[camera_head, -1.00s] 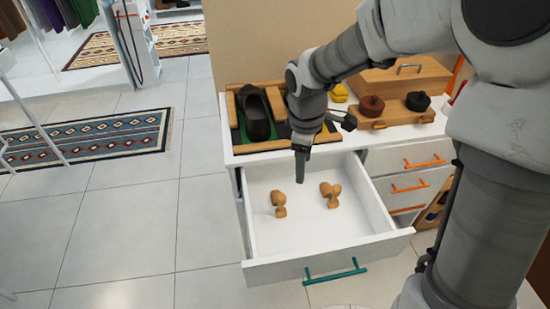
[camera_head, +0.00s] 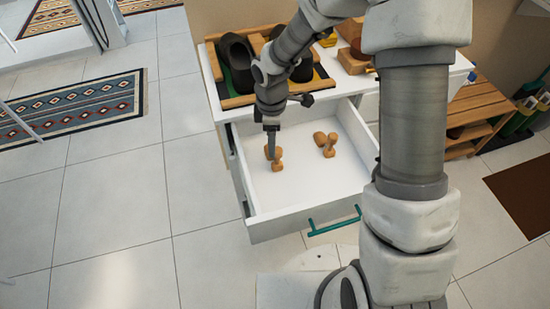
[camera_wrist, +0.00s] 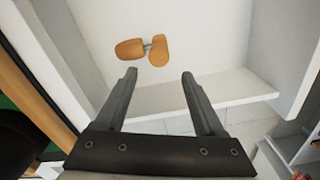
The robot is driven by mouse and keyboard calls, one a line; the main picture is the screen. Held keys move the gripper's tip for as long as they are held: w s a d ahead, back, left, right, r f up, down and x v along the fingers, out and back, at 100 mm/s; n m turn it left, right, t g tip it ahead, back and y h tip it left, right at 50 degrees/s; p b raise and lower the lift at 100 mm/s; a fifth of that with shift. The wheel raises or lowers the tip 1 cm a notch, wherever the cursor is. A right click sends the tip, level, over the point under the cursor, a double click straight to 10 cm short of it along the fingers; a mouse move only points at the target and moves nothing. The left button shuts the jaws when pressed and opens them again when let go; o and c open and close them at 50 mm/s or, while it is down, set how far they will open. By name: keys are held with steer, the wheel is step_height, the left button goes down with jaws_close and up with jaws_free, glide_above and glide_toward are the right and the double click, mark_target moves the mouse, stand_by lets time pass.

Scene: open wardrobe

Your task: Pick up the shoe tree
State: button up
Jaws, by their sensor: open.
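Two wooden shoe trees lie in the open white drawer in the head view: a left shoe tree (camera_head: 276,158) and a right shoe tree (camera_head: 326,144). My gripper (camera_head: 271,150) is over the left one and partly covers it in that view. In the wrist view one shoe tree (camera_wrist: 143,48), two tan pieces joined by a short metal link, lies on the drawer floor beyond the fingertips. My gripper (camera_wrist: 160,72) is open there, with nothing between its fingers.
The drawer (camera_head: 258,232) has raised walls and a teal handle (camera_head: 334,222). Dark shoes (camera_head: 237,60) stand on a wooden rack on the cabinet top behind. A low wooden shelf (camera_head: 478,108) stands at the right. The drawer floor around the shoe trees is clear.

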mark_target(277, 166)
step_height(277, 166, down, 2)
steer(key=shift+f, duration=0.1)
steer(key=shift+w+d+f+b, duration=0.1)
steer(key=shift+d+f+b, duration=0.1)
steer(key=shift+f, duration=0.7)
steer(key=shift+s+d+f+b, duration=0.15)
steer(key=shift+f+b, duration=0.1)
steer(key=shift+f, duration=0.65)
steer(key=shift+w+d+f+b, duration=0.15)
steer(key=shift+f+b, duration=0.05)
steer(key=shift+f, duration=0.7)
steer(key=shift+r, duration=0.1)
jaws_close()
